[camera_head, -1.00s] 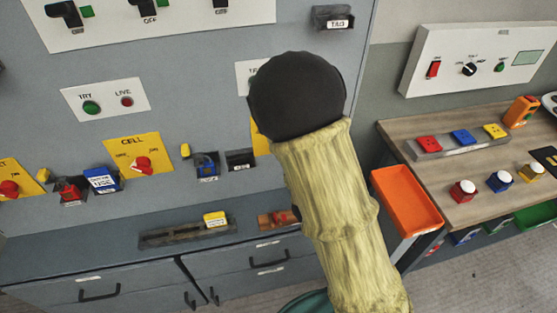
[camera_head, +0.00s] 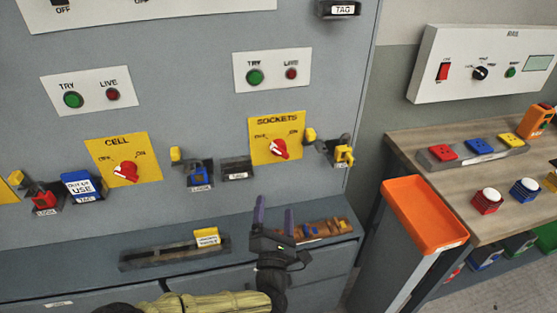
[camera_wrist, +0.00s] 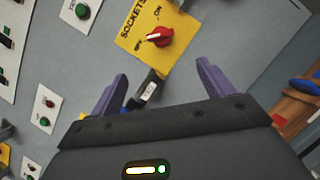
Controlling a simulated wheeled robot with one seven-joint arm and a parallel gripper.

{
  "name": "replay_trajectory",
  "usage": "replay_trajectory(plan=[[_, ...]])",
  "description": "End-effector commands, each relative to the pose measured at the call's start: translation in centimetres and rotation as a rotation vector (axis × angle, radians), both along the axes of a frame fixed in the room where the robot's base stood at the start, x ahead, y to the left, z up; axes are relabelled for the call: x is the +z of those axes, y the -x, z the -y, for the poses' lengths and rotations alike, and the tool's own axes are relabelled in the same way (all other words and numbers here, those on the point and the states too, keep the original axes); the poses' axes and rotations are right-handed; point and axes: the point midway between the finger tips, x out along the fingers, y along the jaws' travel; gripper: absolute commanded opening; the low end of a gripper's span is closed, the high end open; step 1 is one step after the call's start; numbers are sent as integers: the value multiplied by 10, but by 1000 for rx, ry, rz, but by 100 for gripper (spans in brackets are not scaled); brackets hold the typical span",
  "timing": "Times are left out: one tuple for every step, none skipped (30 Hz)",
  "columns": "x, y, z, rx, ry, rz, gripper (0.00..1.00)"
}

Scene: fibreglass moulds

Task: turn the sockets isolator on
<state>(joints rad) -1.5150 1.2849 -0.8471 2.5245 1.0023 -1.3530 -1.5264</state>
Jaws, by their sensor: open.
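The sockets isolator is a red rotary knob (camera_head: 279,149) on a yellow plate (camera_head: 262,153) labelled SOCKETS, with OFF and ON marks. In the wrist view the knob (camera_wrist: 161,37) shows near the top centre, and its white mark points to the OFF side. My gripper (camera_head: 274,212) is open and empty, below the plate in the head view. Its two purple fingers (camera_wrist: 160,84) are spread in the wrist view, with the knob beyond them and apart. Nothing hides the knob.
A similar CELL isolator (camera_head: 125,172) is to the left. A yellow padlock (camera_head: 344,155) and a small dark tag holder (camera_head: 237,170) flank the sockets plate. A grey ledge with trays (camera_head: 130,262) lies below. An orange bin (camera_head: 425,215) stands at right.

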Motion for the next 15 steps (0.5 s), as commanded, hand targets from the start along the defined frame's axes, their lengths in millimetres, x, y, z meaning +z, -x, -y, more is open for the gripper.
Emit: replay_trajectory(plan=[[0, 0, 0, -1, -1, -1, 81], [0, 0, 0, -1, -1, -1, 81], [0, 0, 0, -1, -2, -2, 81], [0, -1, 0, -1, -2, -2, 81], [0, -1, 1, -2, -3, -3, 81], [0, -2, 1, -2, -4, -3, 81], [1, -4, 1, -3, -4, -3, 81], [1, -5, 1, -3, -5, -3, 81], [2, -8, 1, -4, -5, -4, 81], [3, -11, 1, -3, -6, -4, 81], [4, -14, 1, -4, -6, -4, 81], [6, -20, 1, -5, -7, -4, 81], [8, -24, 2, -5, -7, -3, 81], [9, -29, 2, -5, -7, -4, 81], [11, -35, 2, -5, -7, -4, 81]])
